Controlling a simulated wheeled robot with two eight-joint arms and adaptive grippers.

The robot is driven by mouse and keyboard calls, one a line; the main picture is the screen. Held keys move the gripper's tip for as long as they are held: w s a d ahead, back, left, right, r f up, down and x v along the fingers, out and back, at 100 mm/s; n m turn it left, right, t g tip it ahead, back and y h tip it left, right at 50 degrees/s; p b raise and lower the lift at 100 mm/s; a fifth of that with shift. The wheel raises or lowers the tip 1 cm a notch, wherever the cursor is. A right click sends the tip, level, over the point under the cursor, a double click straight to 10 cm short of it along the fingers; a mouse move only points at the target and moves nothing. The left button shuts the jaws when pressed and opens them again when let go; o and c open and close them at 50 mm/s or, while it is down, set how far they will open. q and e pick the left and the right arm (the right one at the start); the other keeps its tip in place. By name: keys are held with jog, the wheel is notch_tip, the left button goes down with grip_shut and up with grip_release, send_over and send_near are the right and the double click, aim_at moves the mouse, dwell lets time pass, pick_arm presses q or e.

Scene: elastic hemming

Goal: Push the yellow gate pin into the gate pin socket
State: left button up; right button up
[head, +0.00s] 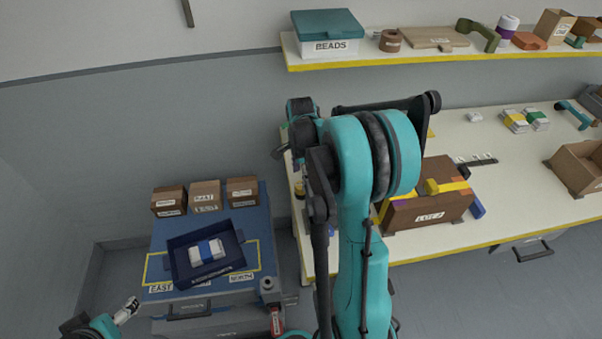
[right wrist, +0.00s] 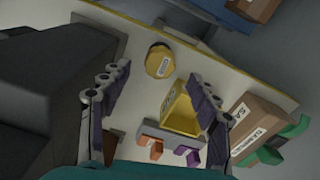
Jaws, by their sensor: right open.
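A brown box (head: 428,210) with a label, perhaps "LATCH", stands on the right workbench, partly behind my right arm. Yellow parts (head: 447,186) lie across its top; I cannot tell which is the gate pin, and no socket can be made out. My right gripper (right wrist: 158,72) is open and empty in the right wrist view. A rounded yellow object (right wrist: 159,62) with a white label lies beyond its fingertips, with a gap between. In the head view the right fingers are hidden behind my arm.
A yellow bin (right wrist: 180,112) stands beside the right finger. Orange (right wrist: 150,147) and purple (right wrist: 187,156) pieces lie near. The workbench (head: 500,200) has an open carton (head: 580,168) at right. A blue tray (head: 170,262) sits on the left cabinet. A shelf (head: 460,55) runs above.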

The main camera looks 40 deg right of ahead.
aim_at(301, 184)
notch_tip(301, 184, down, 6)
jog(key=shift+r+b, duration=0.25)
jog(key=shift+b, duration=0.45)
jog(key=c, duration=1.4)
jog(key=shift+r, duration=0.3)
jog(key=shift+r+p, duration=1.55)
jog(key=shift+r, duration=0.45)
